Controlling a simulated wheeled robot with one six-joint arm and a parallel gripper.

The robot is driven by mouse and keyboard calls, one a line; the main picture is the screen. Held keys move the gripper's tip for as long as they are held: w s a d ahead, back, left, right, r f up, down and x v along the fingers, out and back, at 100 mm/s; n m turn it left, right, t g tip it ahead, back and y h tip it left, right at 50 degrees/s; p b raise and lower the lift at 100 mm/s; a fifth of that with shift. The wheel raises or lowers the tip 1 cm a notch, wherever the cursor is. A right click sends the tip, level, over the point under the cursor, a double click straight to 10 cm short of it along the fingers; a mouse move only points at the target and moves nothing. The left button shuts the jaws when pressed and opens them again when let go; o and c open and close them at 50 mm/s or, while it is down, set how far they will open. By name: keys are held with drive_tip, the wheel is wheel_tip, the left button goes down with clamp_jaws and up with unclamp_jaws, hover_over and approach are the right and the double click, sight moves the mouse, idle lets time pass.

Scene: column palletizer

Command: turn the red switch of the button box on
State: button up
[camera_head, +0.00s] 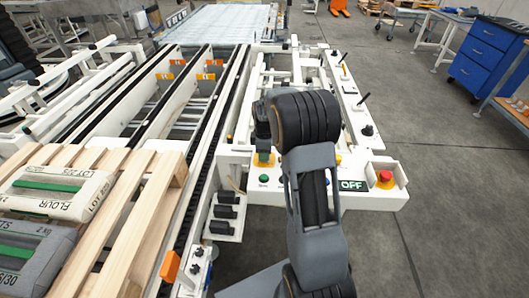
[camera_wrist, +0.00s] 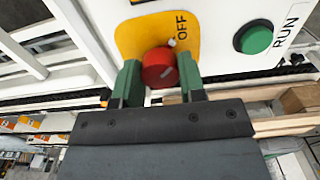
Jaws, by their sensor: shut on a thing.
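The red switch (camera_wrist: 158,66) sits on a yellow plate (camera_wrist: 135,38) marked OFF in the wrist view. The two green fingers of my gripper (camera_wrist: 160,80) are shut on the switch, one on each side. A small white mark at the switch's edge lies near the word OFF. A green button (camera_wrist: 253,38) with a RUN label is to the right of the plate. In the head view the white button box (camera_head: 355,198) is partly behind my arm. My gripper (camera_head: 263,148) is at its left part, over the yellow plate, and the switch is hidden there.
A red emergency button (camera_head: 385,177) on a yellow base stands at the box's right end. A conveyor (camera_head: 190,115) runs at left, beside a wooden pallet (camera_head: 130,215) with flour sacks (camera_head: 62,190). The floor (camera_head: 440,190) at right is clear up to a blue cabinet (camera_head: 483,60).

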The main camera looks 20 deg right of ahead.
drive_tip(key=c, duration=0.3)
drive_tip(key=shift+m, duration=0.3)
drive_tip(key=m, duration=0.2)
drive_tip(key=shift+r+m+p, duration=0.1)
drive_tip(key=shift+m+p, duration=0.3)
drive_tip(key=m, duration=0.4)
drive_tip(key=shift+m+p, duration=0.3)
drive_tip(key=m, duration=0.5)
drive_tip(key=shift+p, duration=0.3)
drive_tip(key=shift+m, duration=2.4)
